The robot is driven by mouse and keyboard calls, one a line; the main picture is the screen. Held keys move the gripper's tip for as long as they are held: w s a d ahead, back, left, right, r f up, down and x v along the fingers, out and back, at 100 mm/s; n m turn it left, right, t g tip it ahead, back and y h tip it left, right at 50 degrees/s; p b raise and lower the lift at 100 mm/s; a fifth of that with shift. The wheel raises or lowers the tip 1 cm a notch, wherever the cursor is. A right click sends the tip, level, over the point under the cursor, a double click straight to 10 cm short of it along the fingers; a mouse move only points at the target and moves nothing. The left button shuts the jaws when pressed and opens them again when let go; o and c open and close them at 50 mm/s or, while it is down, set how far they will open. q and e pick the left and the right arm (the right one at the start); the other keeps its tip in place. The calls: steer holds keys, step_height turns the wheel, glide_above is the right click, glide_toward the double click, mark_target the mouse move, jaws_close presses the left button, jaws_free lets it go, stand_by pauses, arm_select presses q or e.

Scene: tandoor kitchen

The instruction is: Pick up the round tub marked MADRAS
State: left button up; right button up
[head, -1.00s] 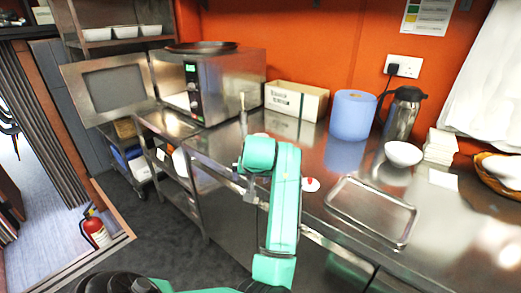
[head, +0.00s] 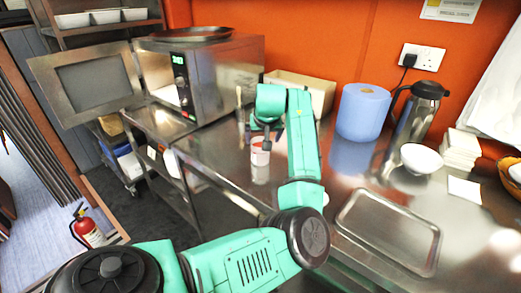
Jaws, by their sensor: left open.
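A small round tub (head: 260,156), white with a reddish band, stands upright on the steel counter in the head view. Its lettering is too small to read, so I cannot tell whether it says MADRAS. My left gripper (head: 266,137) is open and points down just over the tub's top. I cannot tell whether the fingers touch it. A second white item (head: 326,198) shows only as a sliver beside my left forearm; the rest is hidden. My right gripper is out of view.
A steel tray (head: 390,231) lies front right on the counter. Behind stand a cardboard box (head: 315,92), blue paper roll (head: 363,112), steel jug (head: 418,115) and white bowl (head: 421,159). A microwave (head: 222,75) with its door open is at the left.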

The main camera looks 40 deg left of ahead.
mark_target(260, 146)
arm_select(q)
steer(key=x, duration=0.4)
steer(key=shift+a+r, duration=0.1)
steer(key=shift+a, duration=0.05)
steer(key=p+x, duration=0.1)
steer(key=x, duration=0.3)
steer(key=shift+w+a+p, duration=0.15)
steer(key=shift+a+p, duration=0.05)
steer(key=shift+p, duration=0.1)
steer(key=shift+w+f, duration=0.1)
steer(key=shift+f, duration=0.3)
steer(key=shift+a+f, duration=0.1)
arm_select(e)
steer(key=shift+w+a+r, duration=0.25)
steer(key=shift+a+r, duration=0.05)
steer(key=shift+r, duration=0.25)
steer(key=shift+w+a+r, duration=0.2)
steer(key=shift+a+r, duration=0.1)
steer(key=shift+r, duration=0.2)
arm_select(q)
steer(key=c, duration=1.4)
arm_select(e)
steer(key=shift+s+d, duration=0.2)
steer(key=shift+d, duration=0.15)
